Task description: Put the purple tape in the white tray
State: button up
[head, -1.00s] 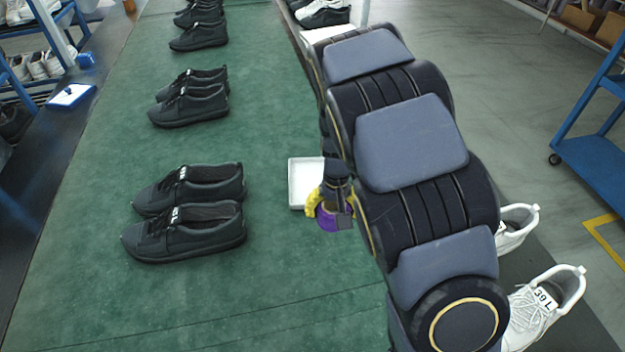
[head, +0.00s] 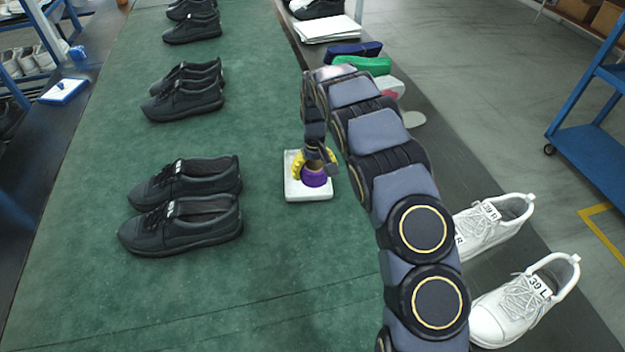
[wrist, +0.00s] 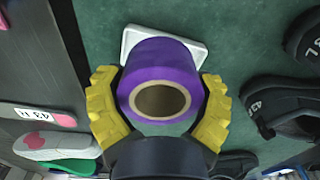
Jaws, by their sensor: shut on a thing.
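The purple tape (head: 314,179) is a roll with a tan core. In the wrist view the tape (wrist: 160,75) sits between the yellow fingers of my gripper (wrist: 158,112), which is shut on it, with its core opening toward the camera. The white tray (head: 307,196) lies on the green belt. In the head view my gripper (head: 314,170) and the tape appear over the tray. In the wrist view the tray (wrist: 133,38) shows behind the tape, partly hidden by it. I cannot tell whether the tape touches the tray floor.
Black shoes (head: 185,222) stand in pairs on the green belt (head: 200,300) left of the tray. White shoes (head: 525,300) stand at the right on a dark surface. Green (head: 362,65) and blue (head: 355,49) items lie behind my arm. The belt in front of the tray is clear.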

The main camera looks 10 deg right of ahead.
jog(key=shift+w+d+f, duration=0.1)
jog(key=shift+w+f, duration=0.55)
jog(key=shift+f, duration=0.2)
jog(key=shift+w+d+f, duration=0.1)
jog(key=shift+w+f, duration=0.55)
jog(key=shift+f, duration=0.15)
jog(key=shift+s+a+f, duration=0.1)
jog(key=shift+f, duration=1.25)
jog(key=shift+f, duration=0.1)
jog(key=shift+f, duration=0.15)
jog(key=o, duration=1.1)
jog(key=shift+c, duration=0.2)
